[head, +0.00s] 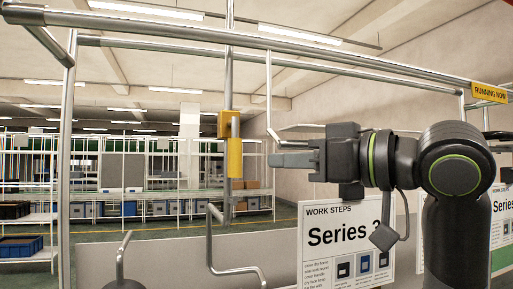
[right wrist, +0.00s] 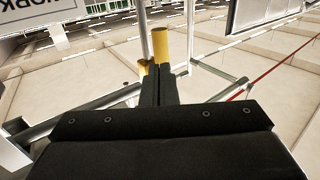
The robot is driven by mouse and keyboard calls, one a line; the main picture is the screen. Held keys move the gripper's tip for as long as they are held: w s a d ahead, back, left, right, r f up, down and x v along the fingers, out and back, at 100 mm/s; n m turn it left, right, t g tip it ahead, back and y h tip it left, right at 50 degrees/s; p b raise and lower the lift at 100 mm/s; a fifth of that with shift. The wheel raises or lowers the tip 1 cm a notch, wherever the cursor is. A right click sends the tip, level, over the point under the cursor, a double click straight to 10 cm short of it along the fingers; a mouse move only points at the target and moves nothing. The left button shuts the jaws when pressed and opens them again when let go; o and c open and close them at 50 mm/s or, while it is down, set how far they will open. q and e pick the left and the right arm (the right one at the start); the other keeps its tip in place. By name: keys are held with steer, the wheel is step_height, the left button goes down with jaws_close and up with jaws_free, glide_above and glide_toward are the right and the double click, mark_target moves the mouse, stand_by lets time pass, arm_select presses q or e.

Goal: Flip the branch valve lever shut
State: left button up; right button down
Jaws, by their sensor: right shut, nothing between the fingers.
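The yellow branch valve lever (head: 235,158) hangs straight down from its yellow valve body (head: 228,124) on a vertical grey pipe, and lies parallel to that pipe. My right gripper (head: 272,160) is shut and empty, pointing left, just right of the lever with a small gap in the head view. In the right wrist view the lever (right wrist: 160,44) stands just beyond the shut fingertips (right wrist: 158,70). The valve body (right wrist: 143,66) is partly hidden by the fingers there. Whether the fingertips touch the lever is unclear in that view. My left gripper is not in view.
A grey pipe frame (head: 150,22) crosses above and runs down the left. A bent pipe (head: 268,85) hangs right of the valve, and another (head: 210,245) stands below. A "Series" work steps sign (head: 325,262) hangs below my right arm. Shelves with bins (head: 20,248) stand far behind.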

mark_target(241, 161)
steer(key=p+x, duration=0.2)
steer(key=x, duration=0.2)
steer(key=shift+w+a+r, duration=0.15)
steer(key=shift+w+a, duration=0.05)
steer(key=shift+a, duration=0.05)
steer(key=shift+w+a+p, duration=0.35)
steer(key=shift+a, duration=0.05)
steer(key=shift+f, duration=0.25)
